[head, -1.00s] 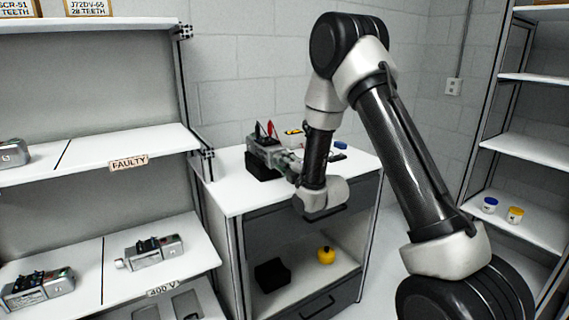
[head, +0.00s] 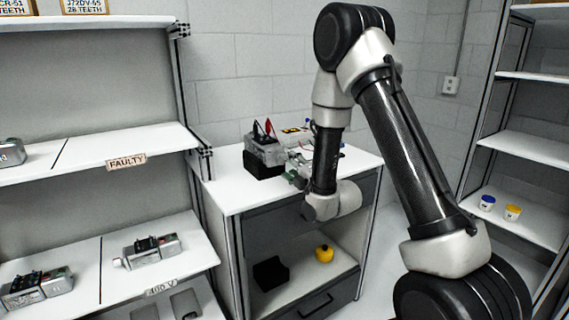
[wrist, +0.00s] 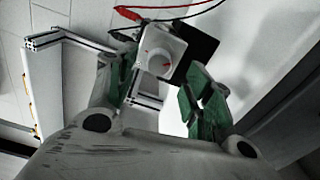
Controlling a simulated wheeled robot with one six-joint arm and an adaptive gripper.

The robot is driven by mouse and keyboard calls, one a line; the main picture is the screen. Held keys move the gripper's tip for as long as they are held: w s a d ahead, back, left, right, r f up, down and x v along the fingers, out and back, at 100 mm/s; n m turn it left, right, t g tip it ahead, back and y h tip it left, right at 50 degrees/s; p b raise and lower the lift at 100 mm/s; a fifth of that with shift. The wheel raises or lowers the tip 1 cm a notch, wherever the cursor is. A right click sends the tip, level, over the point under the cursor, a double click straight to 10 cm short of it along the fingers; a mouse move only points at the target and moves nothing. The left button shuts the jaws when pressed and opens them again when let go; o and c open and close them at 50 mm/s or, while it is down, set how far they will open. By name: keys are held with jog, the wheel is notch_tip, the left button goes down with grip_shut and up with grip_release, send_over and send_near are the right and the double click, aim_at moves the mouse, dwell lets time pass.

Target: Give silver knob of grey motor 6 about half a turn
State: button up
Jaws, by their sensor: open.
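The grey motor (head: 264,152) sits on a black block (head: 262,166) on the white table, with a red and a black clip on top. I cannot read a number on it. In the wrist view its pale round knob (wrist: 157,62) with a small red mark faces me. My gripper (wrist: 162,74) is open, its green fingers to the left and right of the knob, and grips nothing. In the head view my gripper (head: 294,177) is at the motor's right, partly hidden by my arm.
The table top (head: 228,194) holds small items at the back, partly behind my arm. A yellow object (head: 324,254) and a black block (head: 271,271) lie on the lower shelf. Left shelves carry other motors (head: 152,250). Right shelves hold two small jars (head: 512,212).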

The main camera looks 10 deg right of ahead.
aim_at(282, 161)
jog(key=shift+v, duration=1.1)
jog(key=w+m, duration=0.2)
jog(key=m, duration=0.7)
jog(key=w+a+m, duration=0.1)
jog(key=w+m, duration=0.1)
jog(key=m, duration=0.8)
jog(key=w+a+m, duration=0.1)
jog(key=w+m, duration=0.2)
jog(key=m, duration=0.6)
jog(key=shift+w+a+m, duration=0.1)
jog(key=shift+a+m, duration=0.15)
jog(key=shift+m, duration=0.05)
